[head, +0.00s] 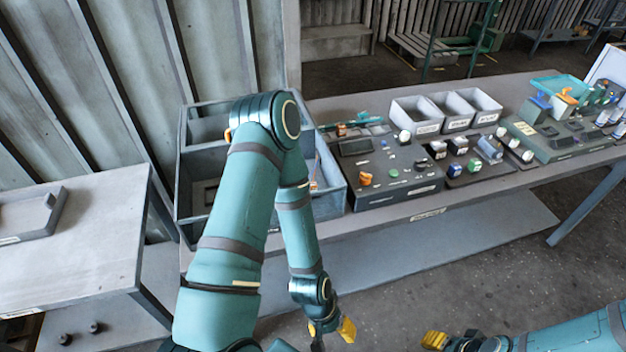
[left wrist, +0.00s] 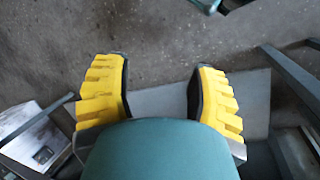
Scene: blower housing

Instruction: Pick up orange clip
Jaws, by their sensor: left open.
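Several small orange pieces show in the head view, and I cannot tell for sure which is the clip. One orange piece (head: 365,178) is on the dark panel, another orange piece (head: 341,129) lies behind it, and an orange piece (head: 567,97) is by the teal bin at the far right. My left gripper (head: 330,328) hangs low in front of the table, away from all of them. In the left wrist view its yellow fingers (left wrist: 160,78) are apart with nothing between them. My right gripper (head: 436,341) shows only partly at the bottom edge.
The long table holds a grey divided bin (head: 334,189) at left, partly hidden by my left arm. A dark panel (head: 398,188), white bins (head: 420,126) and a teal bin (head: 560,84) stand along it. A side table (head: 95,235) is at left. Floor (head: 470,275) in front is clear.

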